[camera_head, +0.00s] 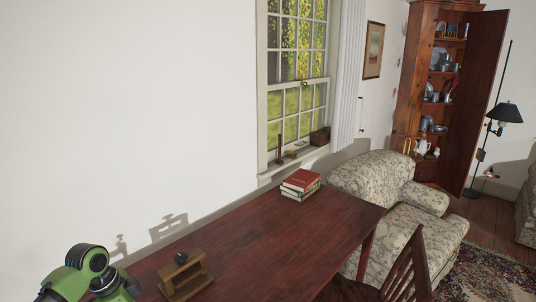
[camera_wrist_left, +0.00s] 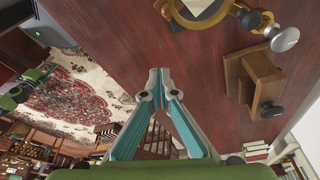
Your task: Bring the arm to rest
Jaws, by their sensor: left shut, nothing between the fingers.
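My left arm (camera_head: 88,272) shows as green links at the bottom left of the head view, over the near left end of the dark red wooden table (camera_head: 270,240). My left gripper (camera_wrist_left: 155,80) shows in the left wrist view. Its fingertips are together with nothing between them. The gripper appears above the table near its edge, apart from the objects on it. My right gripper is not in view.
A small wooden stand (camera_head: 183,277) with a dark knob stands near the arm. Stacked books (camera_head: 301,184) sit at the table's far end. A chair (camera_head: 405,275) and floral armchair (camera_head: 375,178) stand beside the table. The table's middle is clear.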

